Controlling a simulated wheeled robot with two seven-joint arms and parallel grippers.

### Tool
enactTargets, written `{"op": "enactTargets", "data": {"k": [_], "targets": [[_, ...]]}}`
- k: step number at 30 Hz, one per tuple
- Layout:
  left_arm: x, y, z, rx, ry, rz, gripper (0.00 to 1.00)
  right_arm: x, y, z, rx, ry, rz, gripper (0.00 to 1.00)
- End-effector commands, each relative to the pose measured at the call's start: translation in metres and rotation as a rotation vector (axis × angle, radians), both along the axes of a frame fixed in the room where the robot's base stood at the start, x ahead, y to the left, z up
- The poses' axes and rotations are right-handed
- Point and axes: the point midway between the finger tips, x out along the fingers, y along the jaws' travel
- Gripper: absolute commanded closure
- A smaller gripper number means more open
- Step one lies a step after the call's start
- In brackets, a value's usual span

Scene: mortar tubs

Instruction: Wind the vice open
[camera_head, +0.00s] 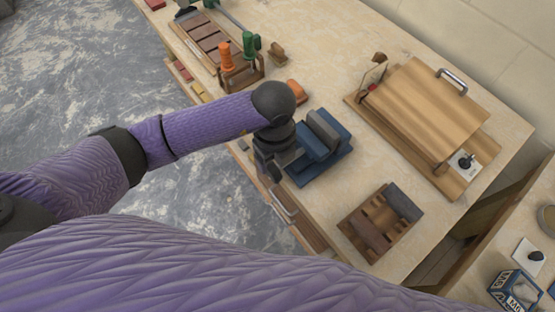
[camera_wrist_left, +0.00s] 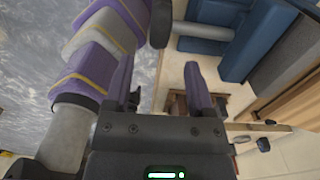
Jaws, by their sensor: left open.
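The blue vice (camera_head: 318,142) sits at the near edge of the wooden bench, with grey jaw faces. It also shows at the upper right of the left wrist view (camera_wrist_left: 238,50), with a grey round bar (camera_wrist_left: 203,31) running left from it to a dark rounded part (camera_wrist_left: 161,23). My left gripper (camera_head: 272,172) is just left of the vice, at the bench edge, pointing down. In the left wrist view its two fingers (camera_wrist_left: 158,80) are apart with nothing held between them. The dark part lies beyond the fingertips; I cannot tell whether they touch. My right gripper is out of view.
A wooden block with dark and grey pieces (camera_head: 375,220) stands right of the vice. A large board with a metal handle (camera_head: 415,105) lies behind. A rack with orange and green handled tools (camera_head: 240,70) stands at the upper left. A drawer handle (camera_head: 285,205) is below the bench edge.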

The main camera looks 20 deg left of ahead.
Motion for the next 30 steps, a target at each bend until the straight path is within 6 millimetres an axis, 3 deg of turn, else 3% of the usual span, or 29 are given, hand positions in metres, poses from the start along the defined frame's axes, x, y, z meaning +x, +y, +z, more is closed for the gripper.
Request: {"op": "enactTargets", "data": {"k": [3,7,18,28,30], "targets": [[-0.001,0.000,-0.034,0.001,0.005,0.000,0.30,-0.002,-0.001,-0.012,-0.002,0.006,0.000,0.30],[0.000,0.000,-0.056,0.000,0.004,0.000,0.30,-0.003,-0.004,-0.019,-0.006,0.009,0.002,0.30],[0.000,0.000,-0.066,0.000,0.001,-0.003,0.30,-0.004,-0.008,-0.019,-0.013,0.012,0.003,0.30],[0.000,0.000,-0.065,0.000,0.001,-0.003,1.00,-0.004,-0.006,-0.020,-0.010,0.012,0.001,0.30],[0.000,0.000,-0.065,0.000,0.001,-0.003,1.00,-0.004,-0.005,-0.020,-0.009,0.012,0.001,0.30]]}}
